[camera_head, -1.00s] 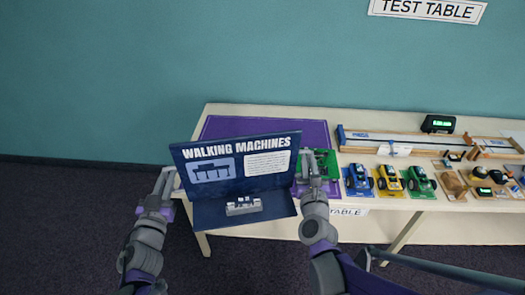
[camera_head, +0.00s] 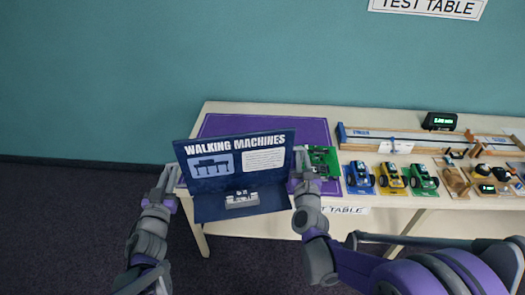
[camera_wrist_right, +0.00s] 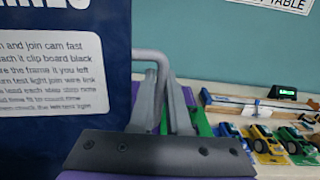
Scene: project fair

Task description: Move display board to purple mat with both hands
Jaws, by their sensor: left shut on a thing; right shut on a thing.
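The dark blue display board (camera_head: 215,183), titled "WALKING MACHINES", is upright in front of the table's front edge, with its base ledge toward me. My left gripper (camera_head: 168,180) is shut on the board's left side. My right gripper (camera_head: 301,163) is shut on its right side. In the right wrist view the board (camera_wrist_right: 60,110) fills the left, and the gripper (camera_wrist_right: 158,62) is at a grey handle on its edge. The purple mat (camera_head: 262,126) lies on the table behind the board, which hides its front part.
A green circuit board (camera_head: 322,160) lies at the mat's right side. Toy cars (camera_head: 390,178), a long track (camera_head: 400,140) and a small display (camera_head: 439,121) occupy the table (camera_head: 330,112) farther right. The mat's visible back part is clear.

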